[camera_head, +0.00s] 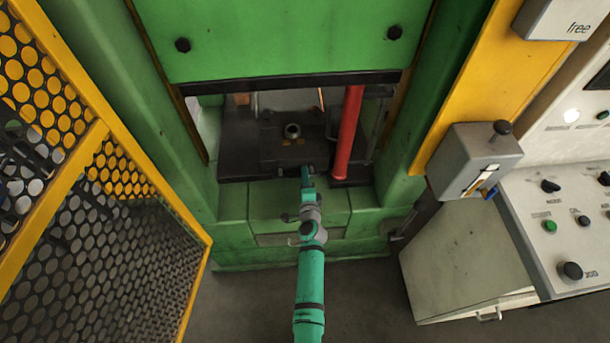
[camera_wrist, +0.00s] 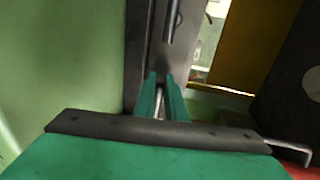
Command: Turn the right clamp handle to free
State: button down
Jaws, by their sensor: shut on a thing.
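My gripper (camera_head: 306,172) reaches into the press opening, at the front edge of the dark die block (camera_head: 270,140). In the wrist view its two teal fingers (camera_wrist: 161,95) are close together with a thin pale grey bar (camera_wrist: 160,106) between them. The gripper is shut on this bar. I take it for the right clamp handle, but most of it is hidden by the fingers and its turn position cannot be read. A dark upright rod (camera_wrist: 173,22) shows beyond the fingertips.
A red cylinder (camera_head: 347,135) stands close to the right of my gripper. The green press ram (camera_head: 285,40) hangs above. A yellow mesh guard (camera_head: 130,170) is at left. At right are a grey lever box (camera_head: 465,155), a sign reading "free" (camera_head: 570,20) and a control desk (camera_head: 550,210).

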dwell(0.4)
jog(key=c, duration=1.8)
grip_release()
jog(key=shift+s, duration=0.1)
jog(key=v, duration=1)
jog(key=shift+s+r, duration=0.1)
jog(key=shift+s, duration=0.2)
